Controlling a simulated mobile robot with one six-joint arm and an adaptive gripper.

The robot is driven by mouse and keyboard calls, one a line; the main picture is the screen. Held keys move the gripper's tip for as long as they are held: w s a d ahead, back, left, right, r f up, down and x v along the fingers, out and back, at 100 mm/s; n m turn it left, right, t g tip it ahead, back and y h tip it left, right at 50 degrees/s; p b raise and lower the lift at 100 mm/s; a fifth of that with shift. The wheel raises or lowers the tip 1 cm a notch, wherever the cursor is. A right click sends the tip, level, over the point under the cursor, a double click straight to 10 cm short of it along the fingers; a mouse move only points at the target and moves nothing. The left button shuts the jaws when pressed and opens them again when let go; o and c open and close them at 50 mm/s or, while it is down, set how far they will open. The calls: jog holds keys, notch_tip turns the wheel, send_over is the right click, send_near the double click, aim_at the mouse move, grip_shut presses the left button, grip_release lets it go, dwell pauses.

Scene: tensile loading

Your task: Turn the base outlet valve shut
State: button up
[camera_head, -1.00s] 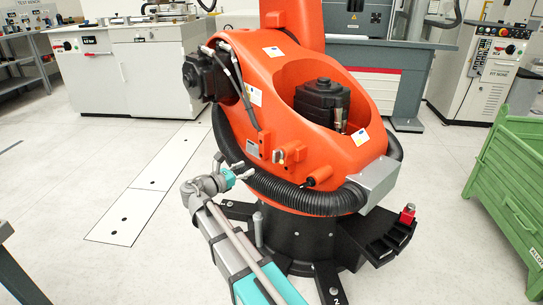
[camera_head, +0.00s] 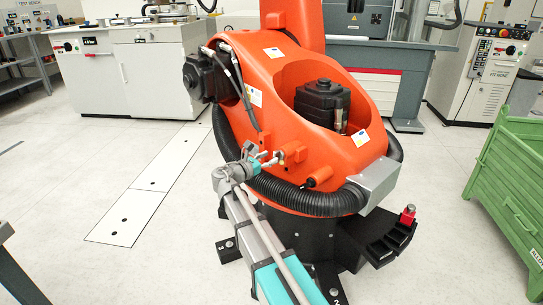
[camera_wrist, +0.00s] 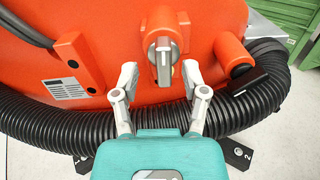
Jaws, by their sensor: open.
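The base outlet valve (camera_wrist: 163,57) shows in the wrist view as a grey handle with a white line, pointing down the picture, on the orange robot base. In the head view the valve (camera_head: 281,156) is small and partly crowded by my fingertips. My gripper (camera_wrist: 160,74) is open, with one finger on each side of the handle's lower end in the wrist view. I see no clear contact, and the depth between fingers and handle is hard to tell. In the head view my gripper (camera_head: 268,160) is close in front of the orange housing.
A thick black corrugated hose (camera_wrist: 160,115) curves round the base below the valve. An orange stub with a black end (camera_wrist: 240,72) sticks out to its right, and an orange block (camera_wrist: 78,60) to its left. A green crate (camera_head: 510,185) stands at the right.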

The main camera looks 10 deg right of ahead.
aim_at(275, 154)
jog(key=shift+x, duration=1.8)
